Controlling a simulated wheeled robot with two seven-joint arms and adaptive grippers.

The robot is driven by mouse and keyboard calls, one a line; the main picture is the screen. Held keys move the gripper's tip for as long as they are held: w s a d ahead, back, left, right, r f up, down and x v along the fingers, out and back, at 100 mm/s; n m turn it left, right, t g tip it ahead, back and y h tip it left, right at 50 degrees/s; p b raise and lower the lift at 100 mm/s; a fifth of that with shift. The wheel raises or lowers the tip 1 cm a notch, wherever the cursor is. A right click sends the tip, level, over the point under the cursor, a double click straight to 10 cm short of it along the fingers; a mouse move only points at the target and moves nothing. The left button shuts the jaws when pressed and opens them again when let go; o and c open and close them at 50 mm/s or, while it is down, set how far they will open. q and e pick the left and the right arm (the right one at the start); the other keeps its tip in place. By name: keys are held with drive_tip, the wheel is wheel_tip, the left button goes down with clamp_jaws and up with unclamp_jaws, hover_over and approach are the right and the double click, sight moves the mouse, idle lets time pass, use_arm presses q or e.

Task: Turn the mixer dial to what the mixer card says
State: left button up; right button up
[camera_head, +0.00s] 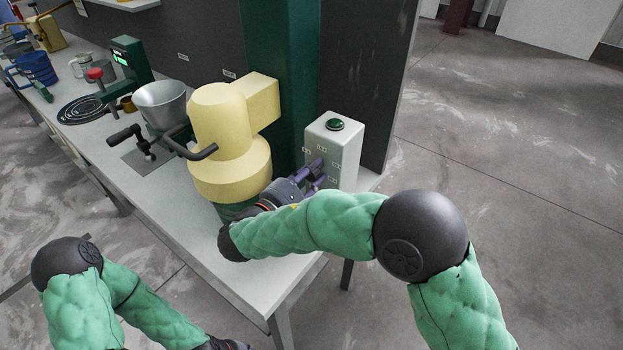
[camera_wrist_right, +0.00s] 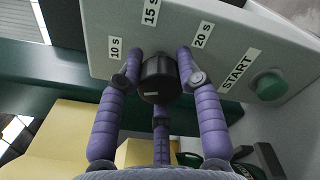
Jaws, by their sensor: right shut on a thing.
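The mixer (camera_head: 225,140) is cream and rounded, on a grey bench. Beside it stands a pale control box (camera_head: 345,135) with a green button on top. In the right wrist view the box's panel (camera_wrist_right: 215,35) carries the labels 10 s, 15 s, 20 s and START. The black mixer dial (camera_wrist_right: 158,80) sits below the labels. My right gripper (camera_head: 318,174) is at the box front. Its purple fingers are shut around the dial, as the wrist view (camera_wrist_right: 159,60) shows. The dial's pointer direction is unclear. No readable mixer card shows. My left gripper's fingers are out of view.
A metal bowl (camera_head: 160,103), a dark coil plate (camera_head: 82,109), a green scale (camera_head: 130,60) and blue containers (camera_head: 37,68) stand along the bench (camera_head: 240,270). Small wall labels (camera_head: 229,73) are unreadable. A green START button (camera_wrist_right: 268,85) lies right of the fingers. Open floor lies right.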

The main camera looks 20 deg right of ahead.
drive_tip(key=m+b, duration=0.1)
drive_tip(key=m, duration=0.1)
drive_tip(key=m+b, duration=0.1)
drive_tip(key=b, duration=0.1)
drive_tip(key=m+b, duration=0.2)
drive_tip(key=shift+f+m, duration=0.25)
drive_tip(key=shift+m, duration=0.05)
drive_tip(key=shift+m+b, duration=0.45)
drive_tip(key=shift+m, duration=0.45)
drive_tip(key=shift+r+m, duration=0.1)
drive_tip(key=shift+m, duration=0.8)
drive_tip(key=m, duration=0.5)
drive_tip(key=shift+b, duration=0.3)
drive_tip(key=m, duration=1.5)
